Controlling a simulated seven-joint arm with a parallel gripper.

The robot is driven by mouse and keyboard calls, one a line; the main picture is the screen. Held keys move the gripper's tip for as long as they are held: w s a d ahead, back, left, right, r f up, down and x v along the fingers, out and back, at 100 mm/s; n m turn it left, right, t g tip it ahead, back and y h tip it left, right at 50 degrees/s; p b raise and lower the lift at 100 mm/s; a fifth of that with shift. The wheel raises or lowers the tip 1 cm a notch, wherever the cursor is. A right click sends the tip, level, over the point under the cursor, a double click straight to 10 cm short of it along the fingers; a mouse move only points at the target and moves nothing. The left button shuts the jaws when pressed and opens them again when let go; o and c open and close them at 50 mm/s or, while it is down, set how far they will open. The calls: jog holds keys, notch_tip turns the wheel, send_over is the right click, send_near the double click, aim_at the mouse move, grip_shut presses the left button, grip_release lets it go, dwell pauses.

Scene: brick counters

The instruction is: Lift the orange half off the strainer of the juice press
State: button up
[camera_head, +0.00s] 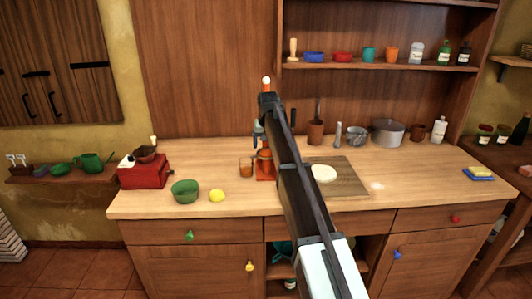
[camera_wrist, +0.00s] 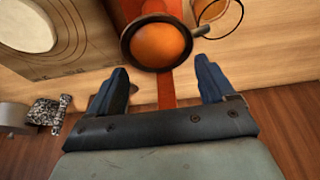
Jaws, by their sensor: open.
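The orange half (camera_wrist: 160,46) sits dome up within the dark round rim of the strainer (camera_wrist: 127,46) in the wrist view. The red-orange juice press (camera_wrist: 165,92) extends beneath it. In the head view the juice press (camera_head: 264,178) stands on the counter, partly hidden by my arm. My gripper (camera_wrist: 163,80) is open and empty. Its two blue-dark fingers are apart, to the left and right below the orange half in the wrist view, and do not appear to touch it. In the head view my gripper (camera_head: 257,134) shows only partly, by the press.
A glass (camera_head: 246,168) stands just left of the press. A cutting board (camera_head: 347,184) with pale round dough (camera_head: 324,173) lies to the right. A green bowl (camera_head: 185,191) and lemon (camera_head: 217,195) are at the front left. A pot (camera_head: 387,133) and holder (camera_head: 315,132) stand behind.

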jog(key=shift+f, duration=0.7)
dwell(0.6)
jog(key=shift+r, duration=0.1)
dwell(0.4)
jog(key=c, duration=0.7)
jog(key=shift+s+r, duration=0.1)
jog(key=shift+r, duration=0.1)
jog(key=shift+c, duration=0.2)
jog(key=shift+s+v, duration=0.2)
jog(key=shift+v, duration=0.6)
jog(key=shift+s+v, duration=0.15)
jog(key=shift+v, duration=0.65)
jog(key=shift+s+f, duration=0.1)
jog(key=shift+f, duration=0.05)
jog(key=s+r, duration=0.3)
jog(key=s, duration=0.2)
jog(key=shift+s, duration=0.4)
